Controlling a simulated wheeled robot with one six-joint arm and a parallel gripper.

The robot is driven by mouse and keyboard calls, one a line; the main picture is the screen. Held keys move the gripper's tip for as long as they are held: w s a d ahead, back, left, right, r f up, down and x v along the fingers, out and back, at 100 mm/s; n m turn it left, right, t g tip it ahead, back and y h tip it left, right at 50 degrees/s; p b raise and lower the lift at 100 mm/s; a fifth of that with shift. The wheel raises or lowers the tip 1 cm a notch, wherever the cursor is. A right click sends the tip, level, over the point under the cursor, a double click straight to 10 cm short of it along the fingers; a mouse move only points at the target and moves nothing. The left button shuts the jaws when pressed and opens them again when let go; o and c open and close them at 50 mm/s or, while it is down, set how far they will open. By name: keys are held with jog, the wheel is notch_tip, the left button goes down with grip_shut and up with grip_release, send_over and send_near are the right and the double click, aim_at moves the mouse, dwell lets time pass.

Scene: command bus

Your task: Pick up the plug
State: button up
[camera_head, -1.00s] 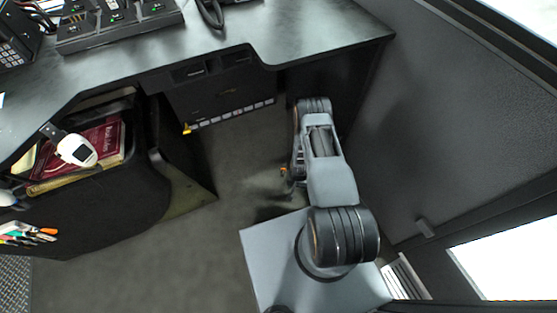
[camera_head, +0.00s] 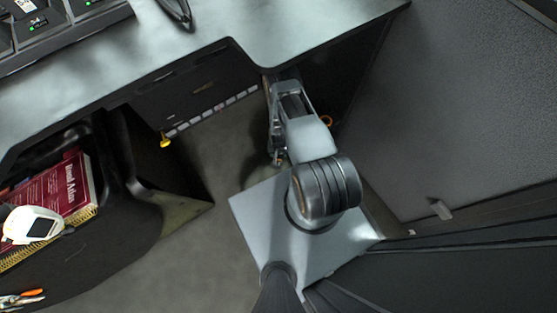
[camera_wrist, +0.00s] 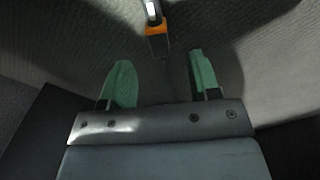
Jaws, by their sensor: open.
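My gripper (camera_wrist: 160,68) shows in the wrist view with its two green fingers apart and nothing between them. An orange and dark piece (camera_wrist: 156,28) with a pale upper end lies beyond the fingertips at the top centre, apart from them. It may be the plug, but I cannot tell for sure. A thin dark line runs down from it between the fingers. In the head view, a small yellow piece (camera_head: 165,140) sits at the left end of a strip with several pale blocks (camera_head: 205,114) under the desk.
The desk (camera_head: 240,25) overhangs the area where my arm reaches. A grey wall panel (camera_head: 460,110) closes the right. Floor is clear between.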

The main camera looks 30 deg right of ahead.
aim_at(279, 158)
jog(key=shift+s+d+f+b, duration=0.1)
jog(key=shift+d+f+b, duration=0.05)
jog(key=shift+f+b, duration=3.05)
jog(key=shift+f+p, duration=0.3)
jog(key=shift+p, duration=0.2)
jog(key=c, duration=1)
